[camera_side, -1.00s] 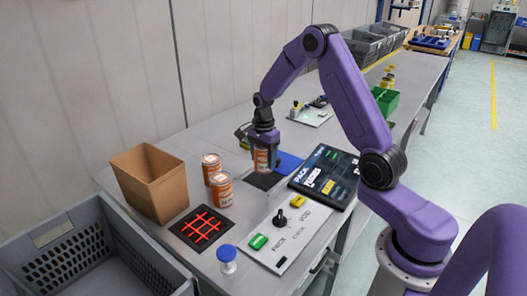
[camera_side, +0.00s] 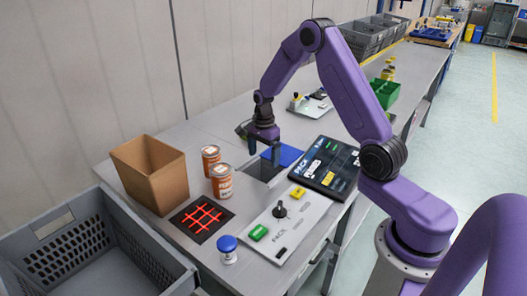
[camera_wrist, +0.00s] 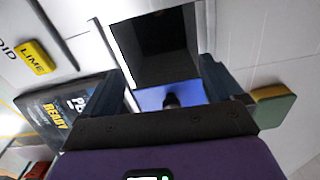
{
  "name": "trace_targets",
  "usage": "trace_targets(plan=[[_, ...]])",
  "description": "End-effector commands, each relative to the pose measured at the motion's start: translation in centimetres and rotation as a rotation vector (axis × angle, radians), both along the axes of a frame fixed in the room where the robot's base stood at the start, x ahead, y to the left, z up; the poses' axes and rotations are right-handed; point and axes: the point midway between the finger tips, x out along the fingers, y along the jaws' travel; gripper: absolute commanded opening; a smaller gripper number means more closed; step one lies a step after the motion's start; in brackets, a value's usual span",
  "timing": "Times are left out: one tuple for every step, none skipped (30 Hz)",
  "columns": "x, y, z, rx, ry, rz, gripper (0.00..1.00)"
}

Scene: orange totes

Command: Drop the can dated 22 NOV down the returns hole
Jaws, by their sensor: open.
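My gripper (camera_side: 265,152) is open and empty just above a square hole (camera_side: 266,171) in the bench. The wrist view shows the hole (camera_wrist: 165,50) as a dark shaft with plain walls, between and beyond my open fingers. No can is visible in it. Two orange cans with pale lids, a rear can (camera_side: 211,158) and a front can (camera_side: 222,182), stand upright to the left of the hole. Their dates are too small to read. A blue panel (camera_side: 287,155) adjoins the hole on its far side.
A grey crate (camera_side: 90,250) is front left.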

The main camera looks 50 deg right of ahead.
Motion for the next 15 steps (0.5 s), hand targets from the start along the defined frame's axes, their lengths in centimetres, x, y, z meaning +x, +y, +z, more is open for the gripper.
trace_targets(plan=[[0.0,0.0,0.1,0.0,0.0,0.0,0.93],[0.0,0.0,0.2,0.0,0.0,0.0,0.93],[0.0,0.0,0.5,0.0,-0.001,0.0,0.93],[0.1,0.0,0.8,0.0,-0.002,0.0,0.93],[0.1,0.0,1.1,-0.001,-0.004,0.0,0.93],[0.1,0.0,1.6,-0.001,-0.004,0.0,0.93],[0.1,0.0,2.1,-0.001,-0.004,0.0,0.93],[0.1,0.0,2.6,-0.001,-0.006,0.0,0.93],[0.1,0.0,3.4,-0.001,-0.006,0.0,0.93],[0.1,0.0,4.0,-0.001,-0.007,0.0,0.93],[0.1,0.0,4.6,-0.001,-0.006,0.001,0.93],[0.1,0.0,5.5,-0.001,-0.006,0.001,0.93],[0.1,0.0,6.2,-0.001,-0.007,0.001,0.93],[0.1,0.0,6.8,-0.001,-0.007,0.001,0.93],[0.1,0.0,7.7,-0.001,-0.007,0.0,0.93]])
